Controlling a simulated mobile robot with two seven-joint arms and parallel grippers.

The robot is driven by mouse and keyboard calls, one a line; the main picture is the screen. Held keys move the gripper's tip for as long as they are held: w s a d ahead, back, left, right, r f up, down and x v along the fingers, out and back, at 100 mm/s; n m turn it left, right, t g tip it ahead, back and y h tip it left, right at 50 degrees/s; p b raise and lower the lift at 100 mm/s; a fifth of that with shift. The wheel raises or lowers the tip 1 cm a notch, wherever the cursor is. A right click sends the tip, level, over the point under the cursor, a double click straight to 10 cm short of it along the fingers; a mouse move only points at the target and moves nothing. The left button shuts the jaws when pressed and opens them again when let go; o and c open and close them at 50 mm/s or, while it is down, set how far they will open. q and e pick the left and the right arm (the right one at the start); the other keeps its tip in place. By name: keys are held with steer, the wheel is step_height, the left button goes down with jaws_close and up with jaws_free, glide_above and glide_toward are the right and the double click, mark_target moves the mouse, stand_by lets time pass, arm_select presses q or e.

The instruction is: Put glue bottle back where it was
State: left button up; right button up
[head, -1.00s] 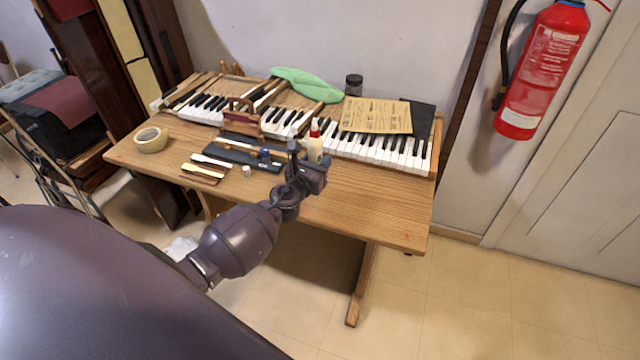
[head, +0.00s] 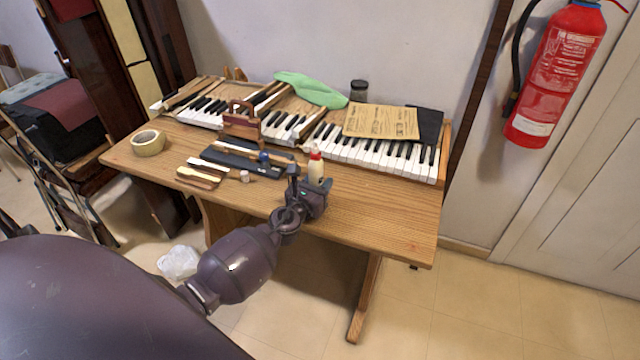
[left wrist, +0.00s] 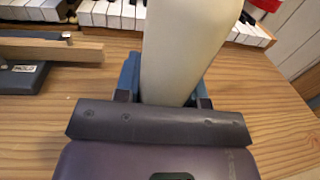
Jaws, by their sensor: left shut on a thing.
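The glue bottle (head: 316,168) is cream-white with a red cap and stands upright at my left gripper (head: 308,186), over the front middle of the wooden table (head: 385,215). In the left wrist view the pale bottle body (left wrist: 182,50) rises between the fingers of my left gripper (left wrist: 165,88), which is shut on it. The bottle's top is cut off in that view, and its base is hidden by the gripper, so I cannot tell whether it touches the table. My right gripper is not in view.
Piano keys (head: 365,150) line the table's back, with papers (head: 382,121), a green cloth (head: 311,89) and a dark jar (head: 358,90). A dark tool block (head: 240,160), small jar (head: 245,176) and tape roll (head: 148,142) lie left. The table's right front is clear.

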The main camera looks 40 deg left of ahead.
arm_select(q)
steer(key=shift+f, duration=0.15)
steer(key=o, duration=0.9)
steer(key=shift+r, duration=0.2)
steer(key=s+d, duration=0.1)
steer(key=s, duration=1.1)
steer(key=s+d+f+n+g, duration=0.2)
steer(key=s+n, duration=0.4)
steer(key=n, duration=0.5)
steer(key=s+d+f+n+g+h, duration=0.1)
steer(key=s+d+f+n, duration=0.3)
steer(key=n, duration=0.7)
steer(key=s+d+f+n+g+h, duration=0.1)
steer(key=s+d+f+n+g, duration=0.2)
steer(key=s+n, duration=0.6)
steer(key=shift+d+f+n+g, duration=0.25)
steer(key=shift+f+n+g, duration=0.15)
steer(key=shift+f+n, duration=0.7)
